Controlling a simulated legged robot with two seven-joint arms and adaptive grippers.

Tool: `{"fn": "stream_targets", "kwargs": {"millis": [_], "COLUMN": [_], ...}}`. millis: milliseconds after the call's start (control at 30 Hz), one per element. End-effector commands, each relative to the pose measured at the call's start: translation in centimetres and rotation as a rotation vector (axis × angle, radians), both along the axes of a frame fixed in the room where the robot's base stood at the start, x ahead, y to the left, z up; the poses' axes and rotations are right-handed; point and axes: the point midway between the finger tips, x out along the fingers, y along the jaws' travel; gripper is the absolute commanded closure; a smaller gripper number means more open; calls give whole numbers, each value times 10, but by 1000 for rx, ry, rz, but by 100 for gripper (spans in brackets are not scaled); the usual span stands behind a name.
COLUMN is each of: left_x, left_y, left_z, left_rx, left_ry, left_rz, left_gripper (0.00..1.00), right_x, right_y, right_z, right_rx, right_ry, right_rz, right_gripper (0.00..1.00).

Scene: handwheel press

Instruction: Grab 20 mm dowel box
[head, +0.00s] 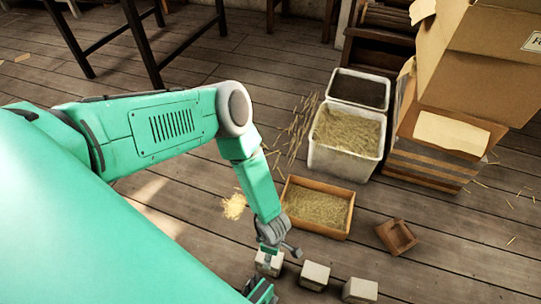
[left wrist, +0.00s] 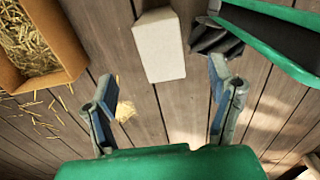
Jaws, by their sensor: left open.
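Three small pale boxes stand in a row on the wooden floor in the head view: a left one (head: 268,264), a middle one (head: 314,275) and a right one (head: 360,290). No size label can be read on any of them, so I cannot tell which is the 20 mm dowel box. My left gripper (head: 275,247) is over the left box and partly hides it. In the left wrist view a pale box (left wrist: 160,45) lies ahead of my open left gripper (left wrist: 162,92), between the lines of its fingers and apart from them.
A shallow wooden tray of straw-like pieces (head: 318,207) lies behind the boxes, with a small brown open box (head: 397,237) to its right. A white bin (head: 346,140) and cardboard cartons (head: 485,60) stand farther back. Loose pieces (left wrist: 50,118) litter the floor.

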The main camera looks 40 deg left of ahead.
Motion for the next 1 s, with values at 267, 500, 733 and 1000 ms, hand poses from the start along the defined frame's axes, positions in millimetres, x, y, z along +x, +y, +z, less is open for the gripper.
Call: {"fn": "stream_targets", "kwargs": {"millis": [267,500,733,1000], "left_x": [0,-2,-2,-2], "left_y": [3,5,5,6], "left_z": [-31,-56,-83,-81], "left_rx": [-4,0,-1,-3], "left_ry": [-1,0,0,-1], "left_rz": [0,-3,-3,-3], "left_gripper": [24,24,24,49], "right_x": [0,0,0,0], "right_y": [0,1,1,1], "right_z": [-16,-33,-49,-47], "right_rx": [0,1,0,0], "right_ry": [0,0,0,0], "right_rz": [1,1,0,0], "right_gripper": [74,74,74,74]}}
